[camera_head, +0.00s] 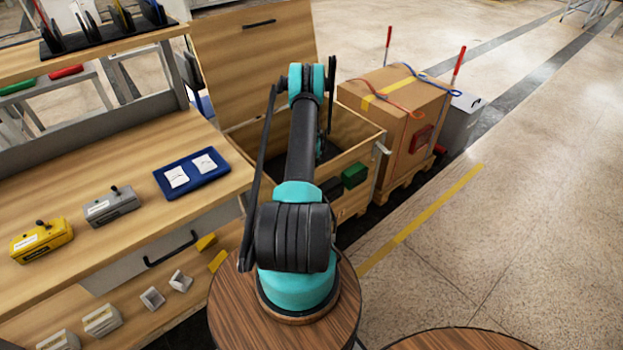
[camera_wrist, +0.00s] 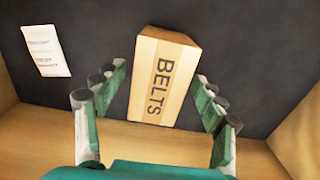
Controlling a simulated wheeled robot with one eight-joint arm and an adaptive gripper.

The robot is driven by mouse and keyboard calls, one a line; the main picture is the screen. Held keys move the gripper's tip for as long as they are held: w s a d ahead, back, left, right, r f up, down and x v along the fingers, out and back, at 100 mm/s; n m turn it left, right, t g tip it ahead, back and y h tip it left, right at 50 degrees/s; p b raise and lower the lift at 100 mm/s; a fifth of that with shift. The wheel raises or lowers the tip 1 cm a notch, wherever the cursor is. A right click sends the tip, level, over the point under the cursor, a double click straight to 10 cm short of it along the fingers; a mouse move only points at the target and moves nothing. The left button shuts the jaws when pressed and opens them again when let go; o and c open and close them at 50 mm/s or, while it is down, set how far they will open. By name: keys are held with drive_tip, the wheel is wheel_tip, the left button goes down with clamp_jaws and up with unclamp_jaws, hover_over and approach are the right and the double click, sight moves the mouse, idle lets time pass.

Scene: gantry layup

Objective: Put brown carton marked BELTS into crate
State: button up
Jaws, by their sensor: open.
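The brown carton marked BELTS (camera_wrist: 163,80) shows in the wrist view over the dark floor of the wooden crate (camera_head: 358,152). The crate's wooden wall (camera_wrist: 135,139) shows below it in that view. My gripper (camera_wrist: 157,93) is open, with one finger on each side of the carton. Gaps show between the fingers and the carton. Whether the carton rests fully on the floor I cannot tell. In the head view my arm reaches over the crate and hides my gripper and the carton.
The crate's lid (camera_head: 255,55) stands open. A white printed sheet (camera_wrist: 46,50) lies on the crate floor. A strapped carton (camera_head: 400,105) on a pallet stands to the right. The workbench (camera_head: 60,165) is at left, with a blue tray (camera_head: 190,183). Open floor lies at right.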

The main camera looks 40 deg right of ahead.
wheel_tip(320, 180, up, 8)
idle(0.4)
